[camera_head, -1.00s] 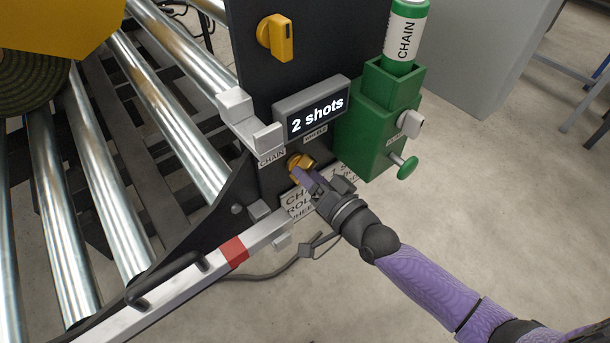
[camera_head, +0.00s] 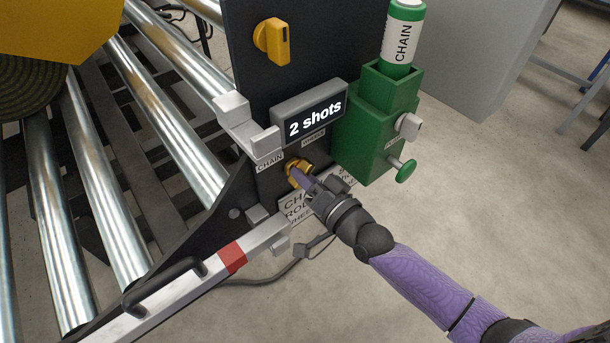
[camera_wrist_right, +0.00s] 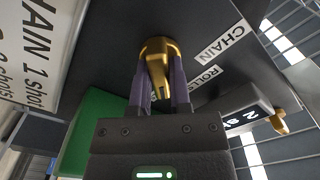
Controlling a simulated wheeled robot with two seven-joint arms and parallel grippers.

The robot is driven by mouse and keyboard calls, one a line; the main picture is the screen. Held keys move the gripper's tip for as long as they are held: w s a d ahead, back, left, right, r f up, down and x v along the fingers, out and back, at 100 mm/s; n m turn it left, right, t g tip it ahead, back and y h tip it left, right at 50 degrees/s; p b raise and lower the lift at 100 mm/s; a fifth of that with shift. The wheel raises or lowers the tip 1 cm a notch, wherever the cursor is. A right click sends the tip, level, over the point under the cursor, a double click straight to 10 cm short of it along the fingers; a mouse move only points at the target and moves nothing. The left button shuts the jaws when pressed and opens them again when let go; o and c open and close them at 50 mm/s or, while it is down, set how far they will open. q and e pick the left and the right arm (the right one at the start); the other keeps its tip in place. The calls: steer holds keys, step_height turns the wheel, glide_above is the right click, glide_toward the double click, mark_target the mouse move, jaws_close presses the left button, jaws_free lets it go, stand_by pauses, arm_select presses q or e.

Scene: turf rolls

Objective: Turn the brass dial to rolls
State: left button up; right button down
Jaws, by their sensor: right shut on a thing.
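The brass dial (camera_head: 297,166) is on the dark machine panel, below the display that reads "2 shots". My right gripper (camera_head: 303,178) is at the dial from the lower right and partly covers it. In the right wrist view the brass dial (camera_wrist_right: 157,48) has a finger of my gripper (camera_wrist_right: 159,84) on each side, shut on its raised grip. A CHAIN label (camera_wrist_right: 221,44) and a ROLLS label (camera_wrist_right: 206,75) are beside the dial in that view. I cannot tell exactly which label the dial points to. My left gripper is not in view.
A green holder (camera_head: 375,125) with a green-and-white CHAIN can (camera_head: 403,38) stands right of the dial. A yellow knob (camera_head: 273,42) is above the display (camera_head: 312,115). Metal rollers (camera_head: 105,185) and a rail with a red band (camera_head: 232,258) lie left. Open floor is at right.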

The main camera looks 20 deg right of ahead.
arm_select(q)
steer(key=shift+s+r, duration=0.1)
arm_select(e)
steer(key=shift+n+p, duration=0.35)
steer(key=shift+n, duration=0.35)
steer(key=shift+n+p, duration=0.5)
steer(key=shift+n, duration=0.7)
steer(key=n+p, duration=0.1)
steer(key=n, duration=0.2)
arm_select(q)
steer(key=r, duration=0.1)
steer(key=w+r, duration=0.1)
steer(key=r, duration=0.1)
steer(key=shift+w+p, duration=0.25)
steer(key=shift+p, duration=0.1)
arm_select(e)
steer(key=shift+n, duration=0.8)
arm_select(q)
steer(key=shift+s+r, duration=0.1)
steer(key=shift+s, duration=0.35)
arm_select(e)
steer(key=shift+f+n, duration=0.1)
steer(key=shift+n, duration=0.2)
